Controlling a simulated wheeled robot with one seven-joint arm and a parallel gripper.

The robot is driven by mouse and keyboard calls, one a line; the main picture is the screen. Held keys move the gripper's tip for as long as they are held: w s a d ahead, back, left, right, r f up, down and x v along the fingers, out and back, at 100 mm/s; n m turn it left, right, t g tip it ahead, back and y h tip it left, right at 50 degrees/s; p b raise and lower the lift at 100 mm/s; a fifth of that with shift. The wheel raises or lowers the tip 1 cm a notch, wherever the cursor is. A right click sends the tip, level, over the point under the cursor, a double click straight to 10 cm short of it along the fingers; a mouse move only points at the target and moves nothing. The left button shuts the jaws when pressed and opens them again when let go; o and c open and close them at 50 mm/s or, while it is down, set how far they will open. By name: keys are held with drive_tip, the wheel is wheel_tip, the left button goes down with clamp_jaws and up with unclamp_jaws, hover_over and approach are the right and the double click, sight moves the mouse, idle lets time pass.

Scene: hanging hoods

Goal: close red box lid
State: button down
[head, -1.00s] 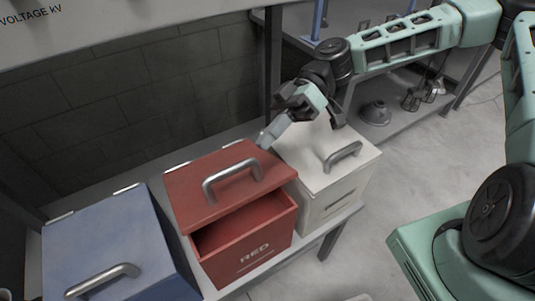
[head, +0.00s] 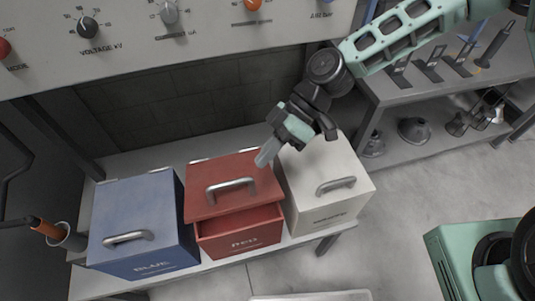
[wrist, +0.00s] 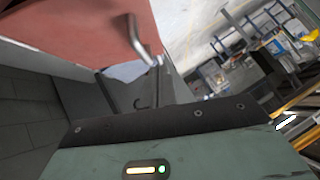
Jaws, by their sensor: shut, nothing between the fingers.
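The red box (head: 243,236) stands in the middle of a row of three boxes. Its lid (head: 228,171) is raised at the front, with a dark gap between it and the box's front wall. The lid has a metal handle (head: 230,185). My gripper (head: 265,158) is shut and empty, with its fingertips at the lid's right rear edge. Whether they touch the lid I cannot tell. In the wrist view the red lid (wrist: 70,25) fills the upper left, with its handle (wrist: 140,37) beside it.
A blue box (head: 140,225) stands to the left and a white box (head: 325,190) close on the right, under my gripper. All stand on a low shelf (head: 225,262). A control panel (head: 200,50) overhangs behind. A side shelf (head: 440,130) holds lamp-like items at right.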

sight(254, 227)
drive_tip(key=p+x, duration=0.2)
drive_tip(key=x, duration=0.5)
drive_tip(key=shift+s+a+r, duration=0.15)
drive_tip(key=f+p, duration=0.1)
drive_tip(key=s+f, duration=0.1)
drive_tip(key=f, duration=0.1)
drive_tip(key=shift+s+p, duration=0.1)
drive_tip(key=shift+p, duration=0.25)
drive_tip(key=shift+s+f, duration=0.15)
drive_tip(key=shift+f, duration=0.5)
drive_tip(key=shift+f, duration=0.1)
drive_tip(key=s+f+t+b, duration=0.1)
drive_tip(key=f+b, duration=0.1)
drive_tip(key=b, duration=0.1)
drive_tip(key=s+f+n+t+b, duration=0.1)
drive_tip(key=f+b, duration=0.2)
drive_tip(key=s+d+f+b, duration=0.1)
drive_tip(key=f+b, duration=0.2)
drive_tip(key=shift+f+n+t+y, duration=0.2)
drive_tip(key=shift+n+t+y, duration=0.1)
drive_tip(key=shift+t, duration=0.1)
drive_tip(key=shift+f+b, duration=0.5)
drive_tip(key=shift+f, duration=0.15)
